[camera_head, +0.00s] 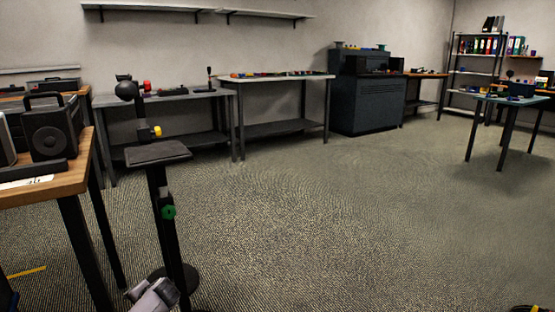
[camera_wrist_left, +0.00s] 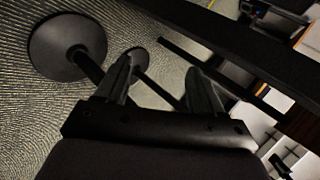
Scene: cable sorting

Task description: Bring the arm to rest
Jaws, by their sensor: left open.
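My left gripper shows in the left wrist view (camera_wrist_left: 160,85), with its two dark fingers spread apart and nothing between them. Floor and thin dark legs or poles lie behind the fingers. In the head view only a grey-white piece, seemingly of my left arm, shows at the bottom edge left of centre; its fingers cannot be made out there. My right gripper is not in view.
A black stand (camera_head: 158,153) with a round base (camera_wrist_left: 68,45) stands close to my left arm. A wooden table (camera_head: 62,188) with a black speaker (camera_head: 52,127) is at the left. Benches line the back wall.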

